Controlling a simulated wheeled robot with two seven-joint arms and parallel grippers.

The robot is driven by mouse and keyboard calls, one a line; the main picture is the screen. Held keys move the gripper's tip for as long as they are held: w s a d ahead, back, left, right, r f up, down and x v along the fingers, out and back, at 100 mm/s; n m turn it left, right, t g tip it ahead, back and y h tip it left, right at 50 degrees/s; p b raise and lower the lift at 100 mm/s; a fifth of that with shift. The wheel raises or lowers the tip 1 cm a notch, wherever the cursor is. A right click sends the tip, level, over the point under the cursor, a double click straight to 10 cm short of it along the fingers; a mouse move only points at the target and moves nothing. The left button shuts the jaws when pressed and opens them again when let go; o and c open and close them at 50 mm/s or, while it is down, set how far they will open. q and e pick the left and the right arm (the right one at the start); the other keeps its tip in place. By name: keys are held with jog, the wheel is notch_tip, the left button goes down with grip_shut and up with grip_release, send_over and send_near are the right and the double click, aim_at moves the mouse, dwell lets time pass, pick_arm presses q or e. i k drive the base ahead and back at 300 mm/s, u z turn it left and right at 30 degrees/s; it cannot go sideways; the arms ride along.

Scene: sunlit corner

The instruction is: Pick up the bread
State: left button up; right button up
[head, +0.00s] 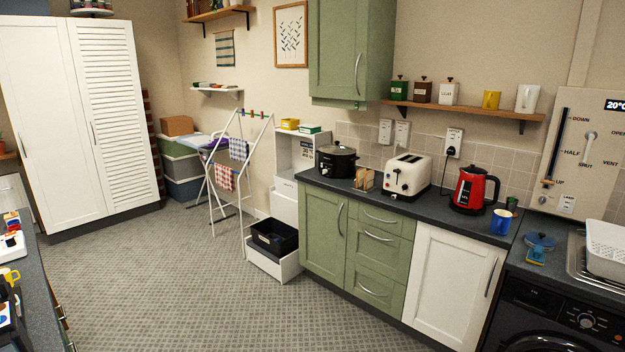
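Brown slices that look like bread (361,177) stand upright on the dark worktop, seemingly in a small rack. They sit between the black slow cooker (336,161) on their left and the white toaster (407,176) on their right. They are small in the head view, so I cannot make out the rack clearly. No bread shows in the toaster slots. Neither of my grippers is in view.
A red kettle (470,189) and blue mug (501,221) stand farther right on the worktop. Green and white cabinets are below. A drying rack (240,170) and a black bin (274,237) stand left. The carpet (190,285) is clear in front.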

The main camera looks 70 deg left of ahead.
aim_at(361, 173)
jog(key=u, duration=2.75)
jog(key=i, duration=2.4)
jog(key=z, duration=0.25)
jog(key=i, duration=1.55)
jog(key=z, duration=1.15)
